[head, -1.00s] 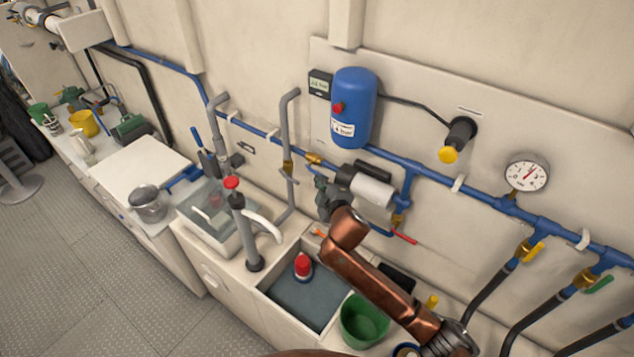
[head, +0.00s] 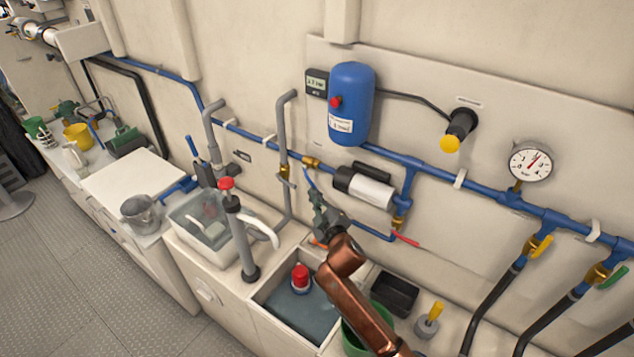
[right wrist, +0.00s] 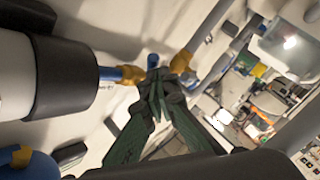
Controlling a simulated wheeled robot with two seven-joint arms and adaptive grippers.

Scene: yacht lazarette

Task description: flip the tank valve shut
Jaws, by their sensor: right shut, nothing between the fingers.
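My right gripper (head: 317,198) is shut and empty, left of and below the black-and-white pump (head: 365,186). In the right wrist view its dark green fingers (right wrist: 158,92) meet at their tips, close to a small blue lever (right wrist: 153,62) between brass fittings. In the head view this blue lever (head: 311,178) shows just above the fingertips. I cannot tell whether they touch. A brass fitting (head: 285,172) sits on the grey pipe to the left. No label shows which valve is the tank valve. My left gripper is out of view.
A blue tank (head: 352,105) hangs above the pump. A red lever (head: 405,240) sticks out below it. Yellow (head: 542,246) and green (head: 613,277) levers are at the right. Below are an open sink (head: 300,318) with a red-topped object and a black tray (head: 394,294).

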